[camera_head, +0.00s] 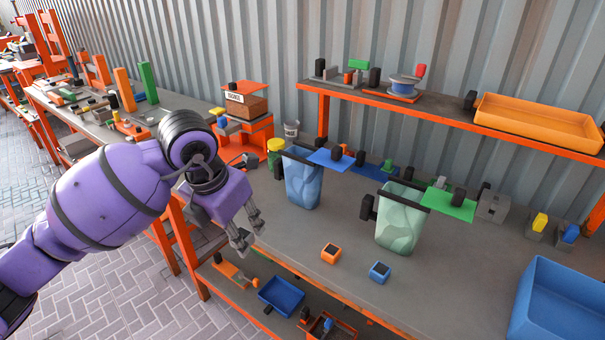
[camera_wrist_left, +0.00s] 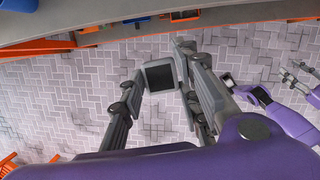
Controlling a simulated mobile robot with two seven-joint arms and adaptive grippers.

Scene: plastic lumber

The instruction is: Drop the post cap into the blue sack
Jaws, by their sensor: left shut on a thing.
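My left gripper (camera_head: 243,244) is over the front edge of the workbench, left of the sacks and apart from them. In the left wrist view, its fingers (camera_wrist_left: 160,80) are shut on a small square post cap (camera_wrist_left: 160,75) with a dark face and a grey rim. The cap is hard to make out in the head view. The blue sack (camera_head: 303,187) hangs upright from a dark bar on the bench, its mouth facing up. In the left wrist view, part of my right gripper (camera_wrist_left: 302,78) shows at the right edge, too small to judge.
A pale green sack (camera_head: 400,226) stands right of the blue one. An orange cap (camera_head: 331,254) and a blue cap (camera_head: 380,272) lie on the bench (camera_head: 445,285) before them. A blue bin (camera_head: 560,310) is at the right. A shelf with an orange tray (camera_head: 535,122) is behind.

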